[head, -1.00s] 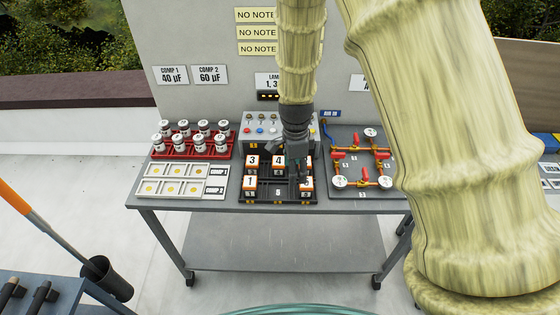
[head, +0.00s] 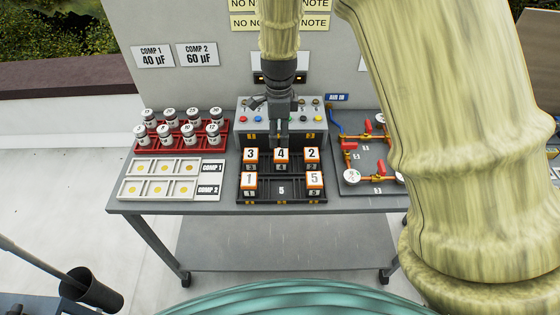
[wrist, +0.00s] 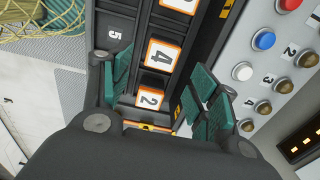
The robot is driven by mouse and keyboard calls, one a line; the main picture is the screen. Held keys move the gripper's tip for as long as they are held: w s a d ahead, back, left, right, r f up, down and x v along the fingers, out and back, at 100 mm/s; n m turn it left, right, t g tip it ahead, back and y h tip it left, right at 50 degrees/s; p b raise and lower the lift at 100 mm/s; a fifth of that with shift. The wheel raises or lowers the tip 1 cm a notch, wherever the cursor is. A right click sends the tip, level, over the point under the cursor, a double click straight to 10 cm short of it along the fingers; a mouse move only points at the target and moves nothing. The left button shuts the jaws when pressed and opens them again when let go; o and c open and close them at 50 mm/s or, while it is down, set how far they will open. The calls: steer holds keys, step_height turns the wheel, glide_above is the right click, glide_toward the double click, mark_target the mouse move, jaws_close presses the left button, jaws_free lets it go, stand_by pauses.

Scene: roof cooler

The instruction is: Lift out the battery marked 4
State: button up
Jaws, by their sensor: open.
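The battery marked 4 (head: 281,156) is a white-topped orange block in the middle of the back row of a black tray (head: 267,200). It sits between batteries marked 3 (head: 250,156) and 2 (head: 312,156). My gripper (head: 283,141) hangs over the back row, just behind battery 4's top in the head view. In the wrist view my gripper (wrist: 160,86) is open, with teal finger pads apart on either side of the row. Battery 4 (wrist: 163,56) and battery 2 (wrist: 149,97) show between and beyond the fingers. Neither is held.
Batteries marked 1 (head: 249,180) and 5 (head: 315,180) stand in the front row with an empty slot between them. A grey button panel (head: 247,131) stands right behind the tray. A red capacitor rack (head: 183,149) is left; a pipe board (head: 364,186) is right.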

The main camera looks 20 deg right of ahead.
mark_target(281, 153)
steer(key=shift+w+f, duration=0.25)
steer(key=shift+f, duration=0.65)
steer(key=shift+d+f+p, duration=0.15)
steer(key=shift+f+p, duration=0.3)
steer(key=shift+f, duration=2.1)
steer(key=shift+s+d+f+p, duration=0.1)
steer(key=shift+d+f+p, duration=0.1)
steer(key=shift+f+p, duration=0.6)
steer(key=shift+d+f+p, duration=0.1)
steer(key=shift+f+p, duration=0.4)
steer(key=shift+f, duration=1.35)
steer(key=c, duration=1)
steer(key=shift+r, duration=0.1)
